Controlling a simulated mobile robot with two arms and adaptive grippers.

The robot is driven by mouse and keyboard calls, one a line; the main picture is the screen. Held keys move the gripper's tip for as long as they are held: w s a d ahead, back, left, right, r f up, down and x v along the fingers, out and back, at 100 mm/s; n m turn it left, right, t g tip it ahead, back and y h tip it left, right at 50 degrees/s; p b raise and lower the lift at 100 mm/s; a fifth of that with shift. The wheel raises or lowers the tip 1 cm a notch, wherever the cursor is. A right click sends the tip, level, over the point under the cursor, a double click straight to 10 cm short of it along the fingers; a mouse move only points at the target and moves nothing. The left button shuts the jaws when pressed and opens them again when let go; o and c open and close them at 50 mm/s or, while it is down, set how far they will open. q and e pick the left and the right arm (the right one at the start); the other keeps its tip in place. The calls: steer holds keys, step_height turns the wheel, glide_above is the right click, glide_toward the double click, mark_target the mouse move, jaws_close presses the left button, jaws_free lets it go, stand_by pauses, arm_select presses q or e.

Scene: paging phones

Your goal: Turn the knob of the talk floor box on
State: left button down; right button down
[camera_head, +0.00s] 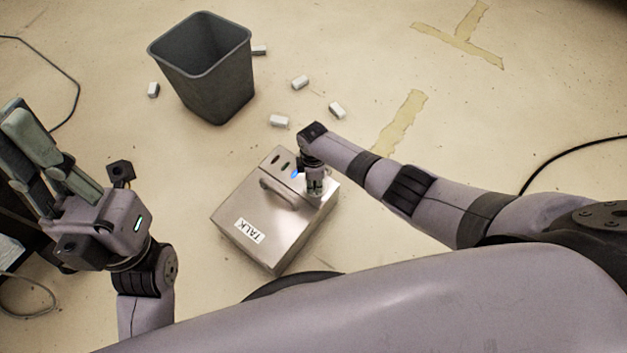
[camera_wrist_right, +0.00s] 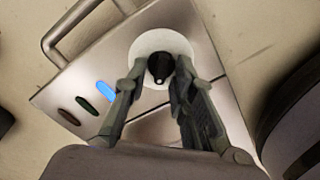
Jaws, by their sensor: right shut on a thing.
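The talk floor box (camera_head: 258,214) is a metal box with a handle and a label reading TALK, on the floor in the middle of the head view. Its top (camera_wrist_right: 85,75) fills much of the right wrist view. The black knob (camera_wrist_right: 161,66) sits on a round white disc. My right gripper (camera_wrist_right: 160,82) is over the box with a finger on each side of the knob, shut on it. In the head view my right gripper (camera_head: 315,188) hides the knob. A blue light (camera_wrist_right: 105,90) glows beside two dark ones. My left gripper (camera_head: 38,150) is raised at the left, fingers close together; its opening is unclear.
A dark grey bin (camera_head: 205,75) stands behind the box. Several small white blocks (camera_head: 300,82) lie on the floor around it. A black cable (camera_head: 570,150) runs at the right and another at the left. Yellow tape marks the floor, which is otherwise mostly clear.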

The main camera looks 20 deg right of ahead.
steer(key=c, duration=1.4)
jaws_free()
step_height(320, 180, up, 12)
